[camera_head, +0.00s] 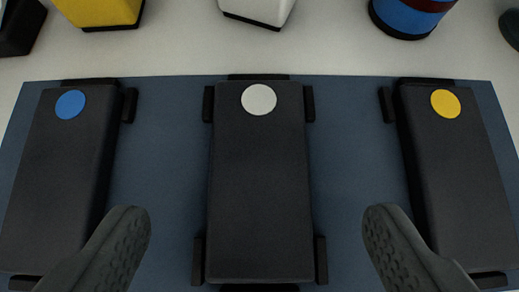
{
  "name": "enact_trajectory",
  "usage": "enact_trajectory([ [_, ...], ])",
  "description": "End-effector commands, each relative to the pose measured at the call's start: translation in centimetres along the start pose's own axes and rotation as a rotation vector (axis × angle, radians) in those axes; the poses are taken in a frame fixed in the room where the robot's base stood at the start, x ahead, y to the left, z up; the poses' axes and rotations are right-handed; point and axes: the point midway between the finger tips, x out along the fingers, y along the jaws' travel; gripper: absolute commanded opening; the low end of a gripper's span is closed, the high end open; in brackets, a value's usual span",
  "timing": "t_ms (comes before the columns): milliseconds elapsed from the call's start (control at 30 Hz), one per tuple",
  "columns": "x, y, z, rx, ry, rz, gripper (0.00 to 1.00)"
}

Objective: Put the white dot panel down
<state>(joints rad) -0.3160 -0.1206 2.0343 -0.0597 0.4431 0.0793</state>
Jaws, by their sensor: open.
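The white dot panel (260,190) is a long dark block with a white dot near its far end. It lies in the middle of a blue mat (160,170), between small black corner brackets at its sides and ends. My gripper (256,225) is open, with one dark textured finger to the left of the panel's near half and one to the right. Neither finger appears to touch the panel, and nothing is held between them.
A blue dot panel (58,175) lies at the left of the mat and a yellow dot panel (458,180) at the right, each between similar brackets. Behind the mat stand a yellow object (98,12), a white object (258,10) and a blue and red object (405,15). A pale strip of table is clear.

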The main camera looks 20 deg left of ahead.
Motion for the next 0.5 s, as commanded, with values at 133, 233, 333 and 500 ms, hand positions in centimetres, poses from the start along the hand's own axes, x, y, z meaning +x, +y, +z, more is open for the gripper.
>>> enact_trajectory([
  [133,1.4,0.1,0.3,0.0,-0.002,0.0,0.78],
  [233,2.9,0.2,0.5,0.001,-0.003,0.0,0.78],
  [333,4.1,0.2,0.5,0.0,-0.003,0.0,0.78],
  [500,5.0,0.2,0.5,0.0,0.0,0.0,0.78],
])
